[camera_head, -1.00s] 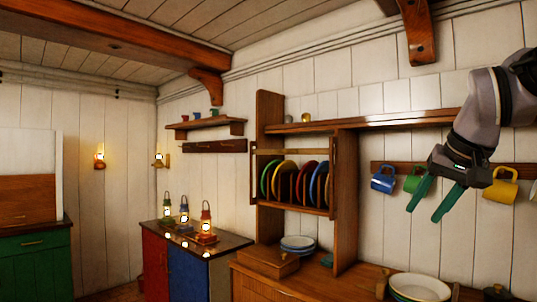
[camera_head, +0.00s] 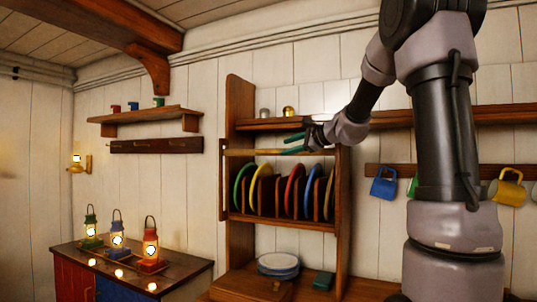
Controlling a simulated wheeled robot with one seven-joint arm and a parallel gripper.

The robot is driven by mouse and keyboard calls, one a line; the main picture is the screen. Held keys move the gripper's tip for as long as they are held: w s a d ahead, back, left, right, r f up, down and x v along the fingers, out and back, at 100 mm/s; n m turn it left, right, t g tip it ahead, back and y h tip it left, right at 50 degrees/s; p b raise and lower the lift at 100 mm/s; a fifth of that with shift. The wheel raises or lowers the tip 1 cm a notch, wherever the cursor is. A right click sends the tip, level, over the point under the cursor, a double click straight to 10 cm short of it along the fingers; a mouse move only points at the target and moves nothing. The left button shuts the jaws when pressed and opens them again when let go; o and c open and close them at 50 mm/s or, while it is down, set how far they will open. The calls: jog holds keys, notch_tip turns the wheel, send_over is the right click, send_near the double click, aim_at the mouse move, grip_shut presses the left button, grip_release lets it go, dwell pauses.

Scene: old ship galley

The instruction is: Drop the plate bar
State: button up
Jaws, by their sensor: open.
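The plate bar (camera_head: 252,152) is a pale wooden rod running level across the front of the plate rack (camera_head: 231,182), above the plates. Several coloured plates, among them a red plate (camera_head: 294,187) and a green plate (camera_head: 241,186), stand on edge in the rack behind and below it.
Blue and white plates (camera_head: 278,264) lie stacked on the counter below the rack. A blue mug (camera_head: 384,184) and a yellow mug (camera_head: 507,188) hang at right, partly beside my arm. Lit lanterns (camera_head: 150,246) stand on the cabinet at left. A shelf board (camera_head: 262,124) runs above the bar.

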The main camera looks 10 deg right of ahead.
aim_at(269, 152)
jog(key=x, duration=0.9)
jog(key=shift+w+a+f, duration=0.2)
jog(key=shift+w+a, duration=0.05)
jog(key=shift+a, duration=0.05)
grip_shut()
dwell(1.0)
